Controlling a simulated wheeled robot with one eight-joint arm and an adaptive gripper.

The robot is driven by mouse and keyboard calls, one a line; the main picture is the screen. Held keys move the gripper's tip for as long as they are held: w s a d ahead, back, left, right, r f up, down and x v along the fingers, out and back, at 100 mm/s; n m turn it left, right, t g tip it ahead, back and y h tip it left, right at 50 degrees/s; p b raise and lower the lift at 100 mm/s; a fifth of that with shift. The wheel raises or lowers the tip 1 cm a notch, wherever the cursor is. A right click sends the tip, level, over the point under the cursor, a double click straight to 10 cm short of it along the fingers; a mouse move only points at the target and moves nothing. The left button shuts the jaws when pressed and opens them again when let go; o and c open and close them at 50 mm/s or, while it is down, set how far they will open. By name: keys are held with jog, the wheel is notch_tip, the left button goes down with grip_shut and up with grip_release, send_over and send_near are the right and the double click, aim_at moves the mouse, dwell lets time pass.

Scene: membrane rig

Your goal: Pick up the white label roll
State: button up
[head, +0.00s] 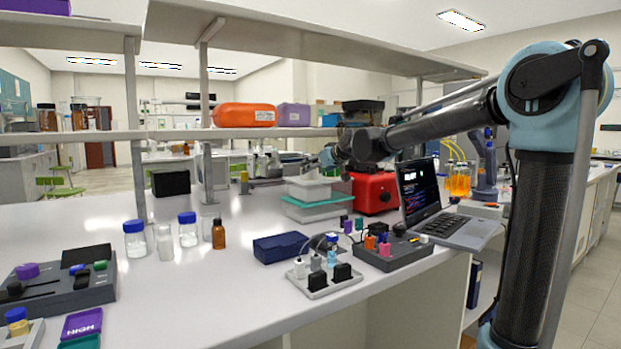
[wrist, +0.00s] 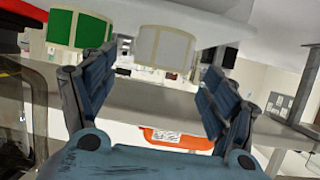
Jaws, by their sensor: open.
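The white label roll (wrist: 166,48) shows in the wrist view as a pale, short cylinder near the top, ahead of my gripper (wrist: 158,68). My gripper is open and empty, with one dark blue finger on each side of the picture. The roll appears between the fingertips' directions, apart from them. A green roll (wrist: 76,28) stands close to the left of it. I cannot pick out the white roll there.
A shelf (head: 250,133) carrying an orange case (head: 244,115) spans the back.

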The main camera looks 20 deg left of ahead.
jog(key=shift+x, duration=2.9)
jog(key=shift+s+f, duration=0.15)
jog(key=shift+c, duration=0.3)
jog(key=c, duration=0.9)
